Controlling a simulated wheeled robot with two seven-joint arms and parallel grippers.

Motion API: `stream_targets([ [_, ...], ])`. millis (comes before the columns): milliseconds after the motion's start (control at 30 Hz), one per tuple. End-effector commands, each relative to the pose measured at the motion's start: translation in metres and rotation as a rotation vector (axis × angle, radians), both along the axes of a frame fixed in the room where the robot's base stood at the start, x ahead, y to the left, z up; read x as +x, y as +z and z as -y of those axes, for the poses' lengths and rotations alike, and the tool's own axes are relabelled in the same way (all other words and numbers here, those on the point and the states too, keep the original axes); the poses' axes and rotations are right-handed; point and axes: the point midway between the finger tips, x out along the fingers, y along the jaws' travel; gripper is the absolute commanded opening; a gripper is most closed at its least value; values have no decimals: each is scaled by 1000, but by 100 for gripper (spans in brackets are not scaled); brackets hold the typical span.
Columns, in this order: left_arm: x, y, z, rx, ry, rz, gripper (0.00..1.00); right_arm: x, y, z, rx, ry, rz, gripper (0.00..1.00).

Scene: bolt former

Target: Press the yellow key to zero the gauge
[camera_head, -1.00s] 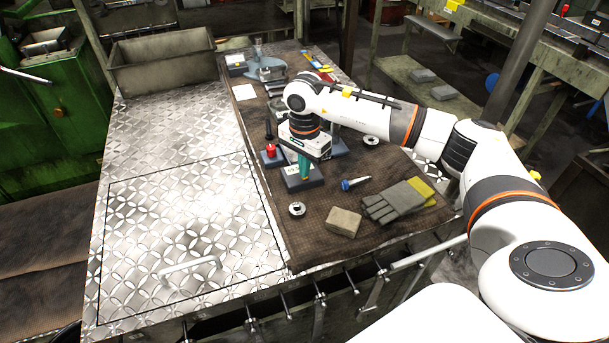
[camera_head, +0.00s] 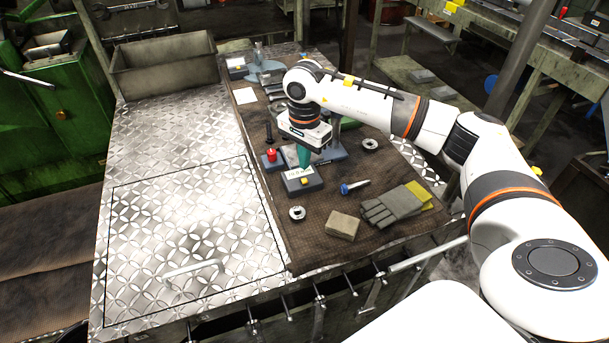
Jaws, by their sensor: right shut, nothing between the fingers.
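The yellow key (camera_head: 304,181) is a small button on the front of a dark blue-grey box, the gauge (camera_head: 289,186), which has a pale display plate. The box stands on the brown mat in the middle of the bench. My right gripper (camera_head: 304,166) has green fingers that point down, shut and empty. Its fingertips are just behind and above the key in the picture. The key shows uncovered, with a small visible gap to the fingertips. The wrist hides part of what stands behind. My left gripper is not in view.
A similar box with a red button (camera_head: 272,154) stands left of the gripper. A metal ring (camera_head: 297,213), blue-handled tool (camera_head: 354,186), tan block (camera_head: 343,224) and grey-yellow gloves (camera_head: 397,206) lie on the mat (camera_head: 318,249). The metal plate at left is clear.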

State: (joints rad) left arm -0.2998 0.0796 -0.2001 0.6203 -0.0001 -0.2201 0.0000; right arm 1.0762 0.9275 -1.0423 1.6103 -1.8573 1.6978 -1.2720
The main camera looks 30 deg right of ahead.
Motion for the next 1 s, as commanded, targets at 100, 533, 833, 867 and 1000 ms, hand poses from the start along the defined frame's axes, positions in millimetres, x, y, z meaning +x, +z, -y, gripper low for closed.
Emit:
stream_targets([
  [100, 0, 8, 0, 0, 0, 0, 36, 0, 12, 0, 0, 0, 0, 0],
  [533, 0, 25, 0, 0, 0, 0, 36, 0, 45, 0, 0, 0, 0, 0],
  [833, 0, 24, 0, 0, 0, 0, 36, 0, 45, 0, 0, 0, -1, 0],
  [867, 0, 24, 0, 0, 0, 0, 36, -1, 45, 0, 0, 0, -1, 0],
  [1000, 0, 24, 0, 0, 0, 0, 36, -8, 45, -4, -1, 1, 0, 0],
])
